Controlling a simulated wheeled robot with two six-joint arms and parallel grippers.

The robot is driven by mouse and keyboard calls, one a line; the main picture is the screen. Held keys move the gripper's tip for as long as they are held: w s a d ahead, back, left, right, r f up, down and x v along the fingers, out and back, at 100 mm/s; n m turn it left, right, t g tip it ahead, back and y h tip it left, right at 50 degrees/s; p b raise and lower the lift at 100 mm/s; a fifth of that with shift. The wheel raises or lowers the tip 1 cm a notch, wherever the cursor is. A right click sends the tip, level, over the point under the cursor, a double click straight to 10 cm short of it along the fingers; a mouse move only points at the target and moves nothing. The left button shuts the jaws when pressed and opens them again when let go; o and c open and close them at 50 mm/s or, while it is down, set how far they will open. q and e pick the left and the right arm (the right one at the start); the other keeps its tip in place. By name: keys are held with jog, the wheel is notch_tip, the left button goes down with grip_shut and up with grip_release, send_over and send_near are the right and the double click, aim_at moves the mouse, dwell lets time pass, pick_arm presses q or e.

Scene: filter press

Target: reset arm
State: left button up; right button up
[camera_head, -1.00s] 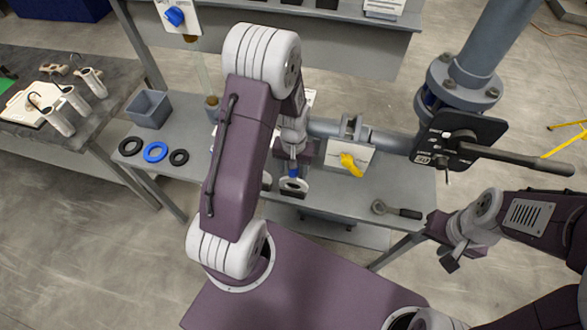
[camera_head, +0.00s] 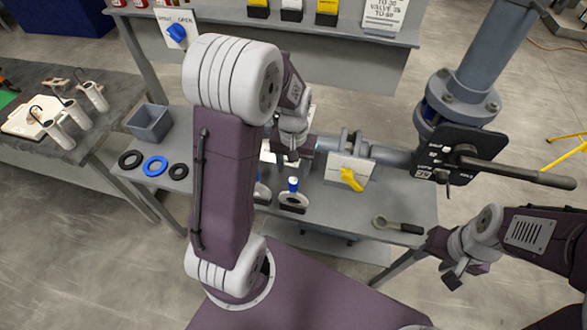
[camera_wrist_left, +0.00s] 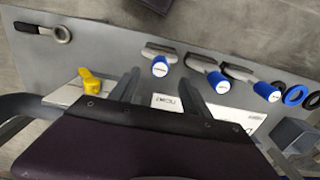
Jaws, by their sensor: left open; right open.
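My left gripper (camera_head: 290,157) is open and empty above the grey bench, just behind a blue-handled tool (camera_head: 292,195) in the head view. My arm hides part of the bench there. In the left wrist view the two fingers (camera_wrist_left: 160,95) stand wide apart with nothing between them. Three blue-topped tools show past them, the nearest one (camera_wrist_left: 160,66) apart from the fingers. My right gripper (camera_head: 453,272) is open and empty, off the bench's right front corner.
A wrench-like tool (camera_head: 397,225) lies at the right front. Rings (camera_head: 155,166) and a grey bin (camera_head: 150,123) are at the left. A black plate with a long lever (camera_head: 515,172) juts out at the right.

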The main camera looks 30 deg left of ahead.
dwell(0.5)
pick_arm(q)
jog(key=shift+d, duration=0.1)
jog(key=shift+d+r+m+t+b, duration=0.3)
jog(key=shift+d+r+b, duration=0.1)
jog(key=shift+d+r, duration=0.25)
jog(key=s+d+f+m, duration=0.1)
jog(key=s+d, duration=0.2)
jog(key=s, duration=0.5)
jog(key=shift+s+d+f+m+t+b, duration=0.2)
jog(key=shift+f+m+t+b, duration=0.1)
jog(key=shift+f+m, duration=0.1)
jog(key=shift+s+r, duration=0.1)
jog(key=shift+s, duration=0.05)
jog(key=shift+a, duration=0.1)
